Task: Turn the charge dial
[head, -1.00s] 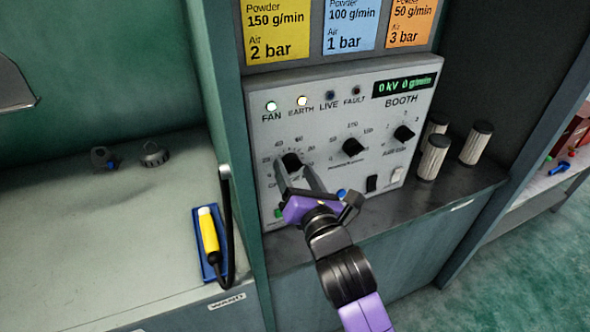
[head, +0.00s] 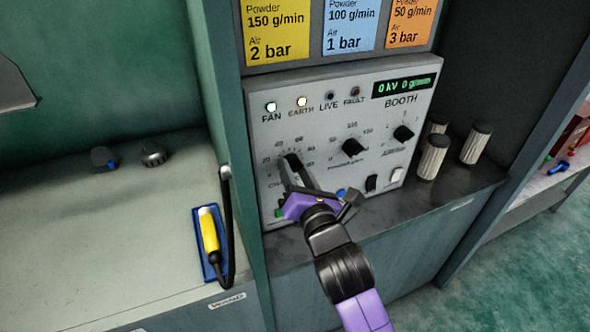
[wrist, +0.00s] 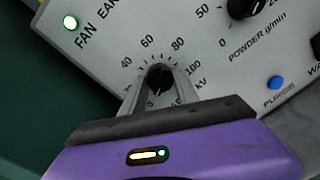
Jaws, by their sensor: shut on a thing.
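The charge dial is the leftmost black knob (head: 292,160) on the grey booth control panel (head: 410,105). My gripper (head: 291,170) reaches up to it from below, with a finger on each side, shut on the dial. In the wrist view the dial (wrist: 160,75) sits between the two grey fingers (wrist: 160,90). A printed scale with 40, 60, 80, 100 and kV surrounds it. The fingers hide part of the scale and the label under it. I cannot tell clearly where the dial points. The display (head: 403,85) reads 0 kV and 0 g/min.
Two more knobs, the powder dial (head: 353,147) and an upper right knob (head: 403,133), are to the right. Filter cylinders (head: 433,158) stand on the right. A yellow wand (head: 209,232) rests left. FAN and EARTH lamps are lit.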

